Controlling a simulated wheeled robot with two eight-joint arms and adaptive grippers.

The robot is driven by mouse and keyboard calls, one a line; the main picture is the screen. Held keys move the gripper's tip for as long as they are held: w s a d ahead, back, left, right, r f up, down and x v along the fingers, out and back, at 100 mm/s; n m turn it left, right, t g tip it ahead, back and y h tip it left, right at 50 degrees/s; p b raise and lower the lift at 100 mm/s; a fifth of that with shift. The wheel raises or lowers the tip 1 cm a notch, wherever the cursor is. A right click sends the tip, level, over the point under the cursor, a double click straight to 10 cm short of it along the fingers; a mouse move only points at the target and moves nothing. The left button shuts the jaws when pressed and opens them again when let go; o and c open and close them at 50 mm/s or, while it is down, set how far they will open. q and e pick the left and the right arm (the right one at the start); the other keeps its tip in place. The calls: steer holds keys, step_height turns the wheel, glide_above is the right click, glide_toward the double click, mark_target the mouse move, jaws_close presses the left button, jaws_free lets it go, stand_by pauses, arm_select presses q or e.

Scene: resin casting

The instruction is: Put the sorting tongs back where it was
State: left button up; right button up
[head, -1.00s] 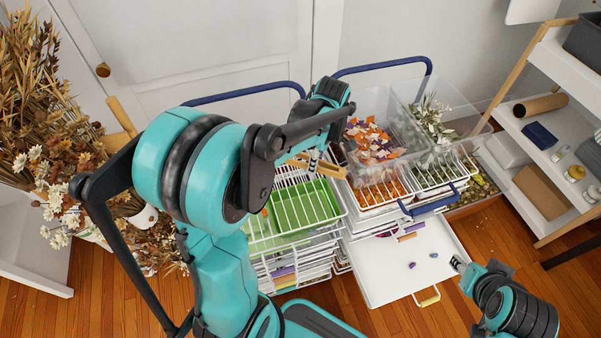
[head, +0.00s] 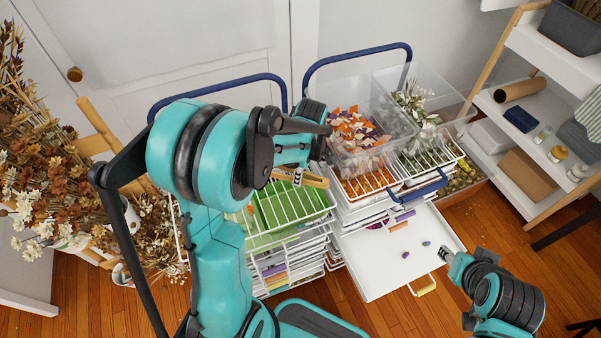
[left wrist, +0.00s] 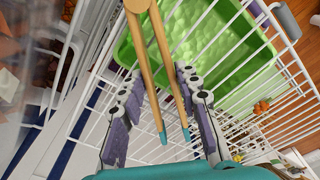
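The sorting tongs (head: 312,180) are wooden, with two legs and teal tips. They lie roughly level over the left cart's white wire rack (head: 318,205), above a green tray (head: 285,203). In the left wrist view the tongs (left wrist: 153,62) pass between the two fingers of my left gripper (left wrist: 160,75), teal tips toward the palm. My left gripper (head: 298,178) is closed in around the tongs; exact finger contact is hard to see. My right gripper (head: 445,254) is beside the pulled-out white drawer, away from the tongs; its finger opening is too small to judge.
Clear bins with orange scraps (head: 358,135) and foliage (head: 415,105) stand on the right cart. The open white drawer (head: 385,270) holds a few small pieces. Blue handles (head: 225,88) rise behind the carts. Dried flowers (head: 50,180) stand left, a shelf (head: 535,130) right.

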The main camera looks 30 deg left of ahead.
arm_select(q)
steer(key=o, duration=0.5)
steer(key=shift+f, duration=0.1)
steer(key=shift+o, duration=0.2)
steer(key=shift+r+p, duration=0.3)
steer(key=shift+r, duration=0.1)
step_height(320, 180, up, 11)
steer(key=d+p, duration=0.1)
steer(key=p, duration=0.3)
steer(key=s+d+r+m+t, duration=0.2)
steer(key=s+m, duration=0.4)
steer(key=m, duration=0.3)
steer(key=s+d+r+m+t+h, duration=0.1)
steer(key=s+d+r+m+t, duration=0.2)
steer(key=m, duration=0.7)
steer(key=shift+s+d+m+t, duration=0.3)
steer(key=shift+s+d+t, duration=0.85)
steer(key=shift+s, duration=0.45)
steer(key=shift+a, duration=0.1)
